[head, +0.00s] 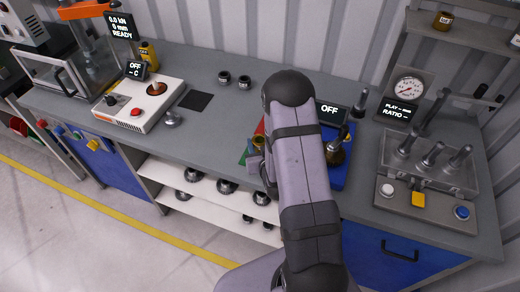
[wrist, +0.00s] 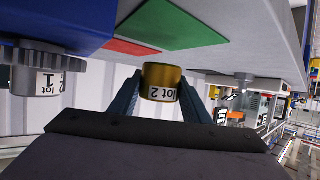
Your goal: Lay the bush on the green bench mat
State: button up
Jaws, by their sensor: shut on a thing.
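The bush is a short brass-coloured ring with a white "lot 2" label, seen in the wrist view (wrist: 160,76). My gripper (wrist: 160,92) is shut on it, one dark finger on each side. The green bench mat (wrist: 170,22) lies flat on the bench, beyond the bush in that picture; I see a gap between them. In the head view the green mat (head: 243,157) shows only as a sliver left of my arm. A small brass-coloured piece shows beside my arm there, and my arm hides most of the gripper.
A red mat (wrist: 130,47) lies beside the green one. A grey gear (wrist: 40,75) labelled "lot 1" is at the left of the wrist view. A blue tray (head: 338,175) is right of my arm.

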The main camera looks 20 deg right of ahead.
jog(key=shift+f+p, duration=0.45)
jog(key=shift+f, duration=1.35)
jog(key=shift+f, duration=0.1)
jog(key=shift+f, duration=0.1)
jog(key=o, duration=1.5)
jog(key=shift+s, duration=0.1)
jog(key=shift+c, duration=0.2)
